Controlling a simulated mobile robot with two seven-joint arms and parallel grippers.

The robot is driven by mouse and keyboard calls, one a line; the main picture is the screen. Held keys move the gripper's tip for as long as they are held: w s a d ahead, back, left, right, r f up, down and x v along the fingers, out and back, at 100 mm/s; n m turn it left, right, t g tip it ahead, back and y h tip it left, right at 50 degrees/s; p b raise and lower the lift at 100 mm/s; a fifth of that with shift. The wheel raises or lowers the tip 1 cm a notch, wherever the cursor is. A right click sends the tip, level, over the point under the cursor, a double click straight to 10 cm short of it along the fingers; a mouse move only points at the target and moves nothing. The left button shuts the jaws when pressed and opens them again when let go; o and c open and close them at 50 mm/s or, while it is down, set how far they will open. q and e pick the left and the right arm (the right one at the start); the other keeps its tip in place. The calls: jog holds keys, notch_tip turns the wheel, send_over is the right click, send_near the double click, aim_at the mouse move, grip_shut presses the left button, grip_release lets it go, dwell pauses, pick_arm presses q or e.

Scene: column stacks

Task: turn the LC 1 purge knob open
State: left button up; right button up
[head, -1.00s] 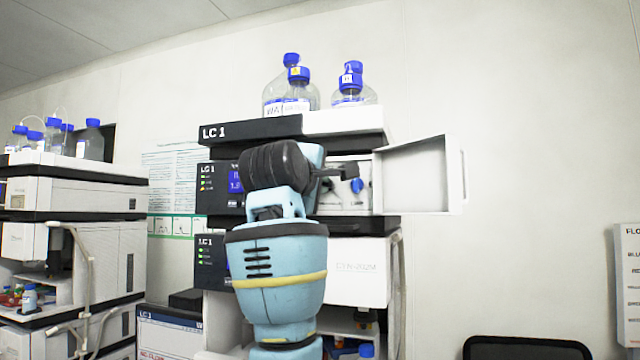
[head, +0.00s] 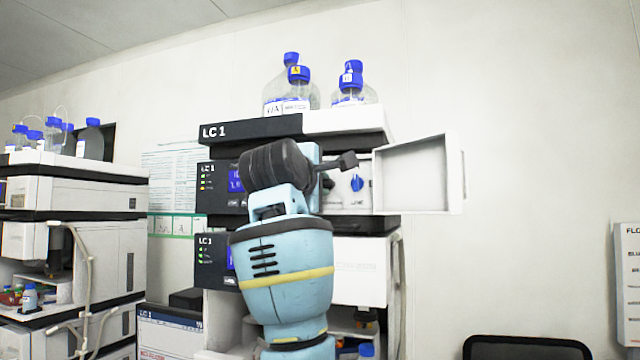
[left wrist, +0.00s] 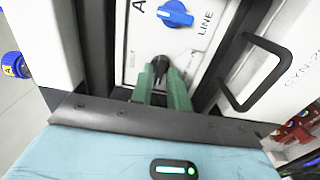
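The LC 1 stack (head: 252,131) stands ahead with a small front door open. Behind that door a pale panel carries a blue knob (head: 357,183), which also shows in the left wrist view (left wrist: 175,14) near the lettering "LINE". A black knob (left wrist: 160,66) sits below it in the wrist view. I cannot read which one is marked purge. My left gripper (head: 348,161) is in front of the panel, above and left of the blue knob. In the wrist view its green fingers (left wrist: 162,82) stand apart, with the black knob showing between their tips; contact is unclear. My right gripper is out of view.
The open door (head: 415,176) juts out to the right of the panel. A black handle (left wrist: 258,72) stands out beside it in the wrist view. Bottles (head: 350,90) stand on top. Another stack (head: 75,190) is at left; a chair back (head: 527,348) is lower right.

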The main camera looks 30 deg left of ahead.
pick_arm(q)
jog(key=shift+o, duration=1.1)
jog(key=shift+s, duration=0.1)
jog(key=v, duration=0.7)
jog(key=shift+s+d, duration=0.15)
jog(key=shift+s, duration=0.15)
